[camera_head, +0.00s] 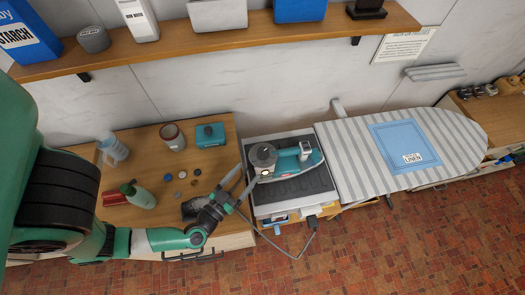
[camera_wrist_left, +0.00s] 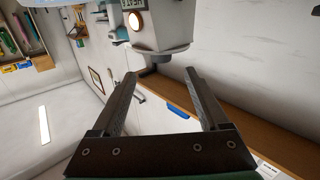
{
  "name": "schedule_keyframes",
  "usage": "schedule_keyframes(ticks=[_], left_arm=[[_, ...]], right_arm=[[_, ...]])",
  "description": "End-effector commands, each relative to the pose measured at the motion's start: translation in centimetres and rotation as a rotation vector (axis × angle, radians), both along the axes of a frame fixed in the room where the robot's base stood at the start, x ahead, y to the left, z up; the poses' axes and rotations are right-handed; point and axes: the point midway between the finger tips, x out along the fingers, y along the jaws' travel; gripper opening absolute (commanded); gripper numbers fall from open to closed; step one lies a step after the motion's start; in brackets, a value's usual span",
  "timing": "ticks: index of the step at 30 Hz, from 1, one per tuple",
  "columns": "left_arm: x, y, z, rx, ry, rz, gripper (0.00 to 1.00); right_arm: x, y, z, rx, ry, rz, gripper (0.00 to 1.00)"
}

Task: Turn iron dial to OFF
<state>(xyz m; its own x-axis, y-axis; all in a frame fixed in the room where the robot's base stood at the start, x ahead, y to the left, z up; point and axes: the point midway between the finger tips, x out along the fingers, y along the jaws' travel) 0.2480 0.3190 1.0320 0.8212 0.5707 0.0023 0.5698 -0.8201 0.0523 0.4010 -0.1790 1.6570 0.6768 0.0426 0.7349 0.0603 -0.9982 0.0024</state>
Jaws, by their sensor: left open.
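The teal and grey iron (camera_head: 297,162) rests on a dark ribbed pad (camera_head: 295,188) at the left end of the ironing board. A round grey dial (camera_head: 263,153) shows at the iron's left end, with a small lit lamp beside it. My left gripper (camera_head: 247,180) is open and empty, just left of and below the dial in the head view. In the left wrist view, the open fingers (camera_wrist_left: 163,76) point toward a grey round part (camera_wrist_left: 164,53) under a pale housing marked with heat lettering and an orange lamp. They appear apart from it. The dial's setting is too small to read.
A striped ironing board (camera_head: 350,165) with a blue cloth (camera_head: 404,146) extends right. A wooden desk (camera_head: 230,158) at left holds bottles, a jar and several small discs. A grey cord (camera_head: 302,250) hangs below the pad. A loaded shelf (camera_head: 280,33) runs above.

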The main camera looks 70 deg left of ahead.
Motion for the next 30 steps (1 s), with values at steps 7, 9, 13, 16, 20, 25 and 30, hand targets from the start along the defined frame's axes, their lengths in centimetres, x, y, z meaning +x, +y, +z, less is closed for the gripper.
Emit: schedule_keyframes(ticks=[7,9,13,16,20,25,30], left_arm=[[2.6,2.2,-0.2,0.002,-0.001,0.013,0.78],[3.6,3.1,-0.2,0.003,-0.001,0.014,0.78],[6.0,4.7,-0.2,0.002,0.0,0.01,0.78],[7.4,5.5,-0.1,0.002,0.002,0.006,0.78],[8.4,6.1,-0.1,0.002,0.004,0.005,0.78],[8.6,6.3,-0.1,0.001,0.005,0.004,0.78],[8.6,6.3,-0.1,0.001,0.005,0.004,0.69]], right_arm=[[0.0,0.0,-1.2,0.0,0.0,0.0,0.0],[0.0,0.0,-1.5,0.0,0.0,0.0,0.0],[0.0,0.0,-2.0,0.0,0.0,0.0,0.0],[0.0,0.0,-2.2,0.0,0.0,0.0,0.0],[0.0,0.0,-2.3,0.0,0.0,0.0,0.0],[0.0,0.0,-2.3,0.0,0.0,0.0,0.0],[0.0,0.0,-2.3,0.0,0.0,0.0,0.0]])
